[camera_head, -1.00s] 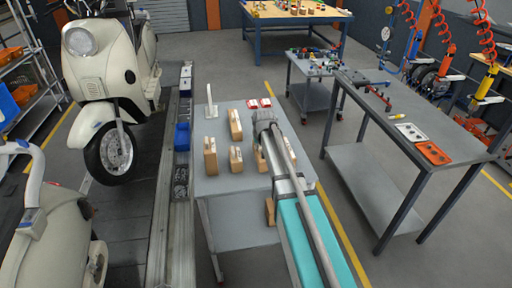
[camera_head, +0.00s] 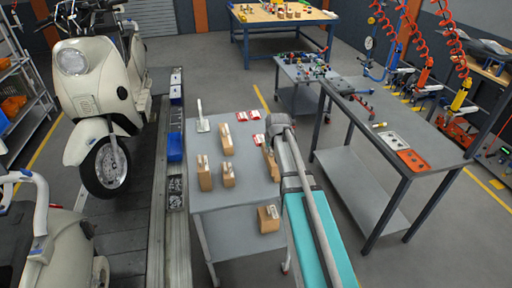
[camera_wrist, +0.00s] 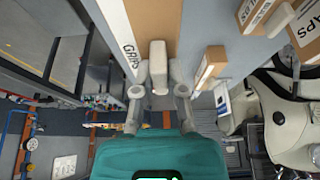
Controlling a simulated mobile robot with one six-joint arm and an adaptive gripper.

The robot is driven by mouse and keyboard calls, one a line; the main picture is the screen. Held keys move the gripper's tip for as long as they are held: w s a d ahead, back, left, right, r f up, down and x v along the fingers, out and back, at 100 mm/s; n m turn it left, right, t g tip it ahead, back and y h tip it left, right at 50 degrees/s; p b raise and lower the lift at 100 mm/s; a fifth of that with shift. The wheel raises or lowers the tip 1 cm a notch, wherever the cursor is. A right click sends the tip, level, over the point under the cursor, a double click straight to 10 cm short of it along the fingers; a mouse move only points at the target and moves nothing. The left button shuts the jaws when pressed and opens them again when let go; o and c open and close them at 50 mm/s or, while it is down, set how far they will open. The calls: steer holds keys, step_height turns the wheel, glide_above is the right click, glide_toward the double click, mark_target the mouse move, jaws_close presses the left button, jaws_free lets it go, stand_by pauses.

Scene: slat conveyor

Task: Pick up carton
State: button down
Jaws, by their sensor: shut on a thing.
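My gripper (camera_wrist: 158,88) shows in the wrist view with its two fingers close together, shut on a brown carton (camera_wrist: 152,22) with a white printed label on one side. In the head view my arm hides the gripper. A carton (camera_head: 269,218) with a white top label shows there just left of my forearm, below the cart's front edge; what supports it is hidden. Several similar cartons stand upright on the grey cart, such as the left one (camera_head: 204,175), its neighbour (camera_head: 228,177), one behind (camera_head: 226,142) and one partly behind my arm (camera_head: 270,162).
The grey cart top (camera_head: 235,195) also bears small red-and-white boxes (camera_head: 249,116) and a white upright stand (camera_head: 202,122). The slat conveyor (camera_head: 178,230) with a scooter (camera_head: 95,85) runs along the left. A grey workbench (camera_head: 350,105) stands right. The floor between cart and bench is clear.

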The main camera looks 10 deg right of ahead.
steer(key=shift+s+d+r+p, duration=0.25)
steer(key=shift+s+d+r, duration=0.15)
steer(key=shift+d, duration=0.25)
steer(key=shift+s+d+r+p, duration=0.25)
steer(key=shift+s+d+r, duration=0.1)
steer(key=shift+s+d, duration=0.3)
steer(key=shift+s+d+r+p, duration=0.25)
steer(key=shift+s+d+r, duration=0.1)
steer(key=shift+d, duration=0.35)
steer(key=shift+f, duration=0.1)
